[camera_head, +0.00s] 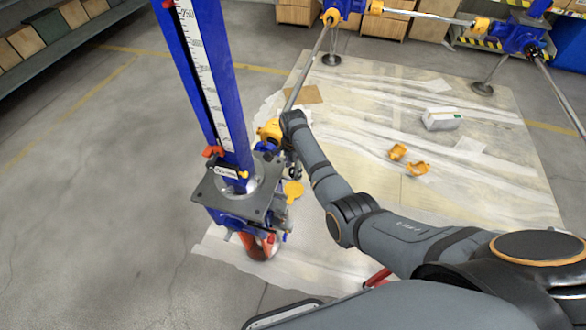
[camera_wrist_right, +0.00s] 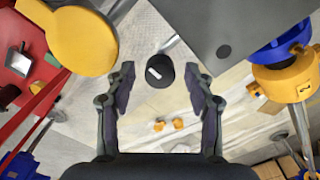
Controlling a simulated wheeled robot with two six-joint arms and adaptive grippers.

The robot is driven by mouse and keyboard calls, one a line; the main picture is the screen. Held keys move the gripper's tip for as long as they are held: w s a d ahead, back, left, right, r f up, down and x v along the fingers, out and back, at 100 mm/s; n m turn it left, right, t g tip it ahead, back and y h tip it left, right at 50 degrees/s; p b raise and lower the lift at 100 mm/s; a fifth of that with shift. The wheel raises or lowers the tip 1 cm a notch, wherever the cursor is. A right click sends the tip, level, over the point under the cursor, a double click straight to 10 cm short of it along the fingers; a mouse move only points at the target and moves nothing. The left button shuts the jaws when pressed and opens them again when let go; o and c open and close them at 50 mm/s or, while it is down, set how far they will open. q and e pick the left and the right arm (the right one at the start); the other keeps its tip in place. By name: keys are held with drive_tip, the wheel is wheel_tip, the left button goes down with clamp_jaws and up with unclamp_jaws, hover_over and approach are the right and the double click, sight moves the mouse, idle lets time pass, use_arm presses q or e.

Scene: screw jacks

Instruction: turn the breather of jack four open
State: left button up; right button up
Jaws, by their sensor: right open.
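The jack (camera_head: 238,203) with a tall blue scale column (camera_head: 205,75) stands left of centre in the head view. I cannot read a jack number on it. In the right wrist view a black round cap with a white mark, likely the breather (camera_wrist_right: 160,75), lies between the fingertips of my right gripper (camera_wrist_right: 160,92). The gripper is open, one finger on each side, and no contact shows. In the head view my right gripper (camera_head: 294,166) is at the right side of the jack, small and partly hidden. The breather cannot be made out there. My left gripper is not in view.
A yellow disc (camera_wrist_right: 80,40) is close by the left finger, and a grey plate (camera_wrist_right: 225,25) lies up right. A yellow coupling (camera_head: 268,130) with a shaft sits behind the gripper. Yellow pieces (camera_head: 408,160) and a white box (camera_head: 442,119) lie on the floor sheet.

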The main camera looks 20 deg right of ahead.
clamp_jaws()
idle(0.4)
